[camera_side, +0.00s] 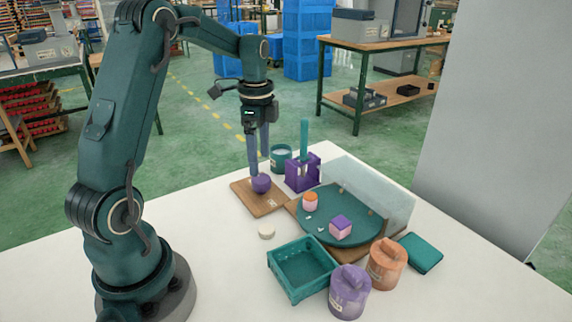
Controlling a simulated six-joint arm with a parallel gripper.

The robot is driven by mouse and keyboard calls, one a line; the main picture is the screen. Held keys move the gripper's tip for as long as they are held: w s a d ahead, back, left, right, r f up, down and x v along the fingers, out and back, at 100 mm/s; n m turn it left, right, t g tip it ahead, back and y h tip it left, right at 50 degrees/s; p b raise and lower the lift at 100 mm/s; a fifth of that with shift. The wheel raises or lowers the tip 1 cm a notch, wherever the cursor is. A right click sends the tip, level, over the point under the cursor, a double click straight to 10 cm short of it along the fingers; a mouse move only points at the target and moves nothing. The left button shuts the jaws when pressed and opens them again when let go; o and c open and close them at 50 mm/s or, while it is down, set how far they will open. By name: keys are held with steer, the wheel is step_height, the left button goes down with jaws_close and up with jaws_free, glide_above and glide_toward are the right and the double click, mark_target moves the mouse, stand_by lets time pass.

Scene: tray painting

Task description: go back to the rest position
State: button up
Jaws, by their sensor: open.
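My gripper (259,160) points down over the wooden board (262,205) at the back left of the table. Its two long fingers are apart, and I see nothing held between them. A purple round object (261,183) sits on the board just below the fingertips. I cannot tell whether a fingertip touches it.
A round green tray (323,228) holds an orange-topped piece (310,201) and a purple-topped cube (340,227), with a clear panel (372,192) behind. A purple stand (297,178), green cup (281,157), green crate (290,256), purple canister (349,291) and orange canister (387,262) stand around.

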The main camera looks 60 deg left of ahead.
steer(key=shift+w+d+r, duration=0.15)
steer(key=shift+d, duration=0.1)
steer(key=s+d+r+t, duration=0.3)
steer(key=d+r, duration=0.7)
steer(key=d, duration=0.1)
steer(key=s+d+f+n+t, duration=0.2)
steer(key=s+d+n, duration=0.4)
steer(key=s+n, duration=0.3)
steer(key=shift+s+f+t, duration=0.3)
steer(key=shift+s+f, duration=0.2)
steer(key=shift+f, duration=0.25)
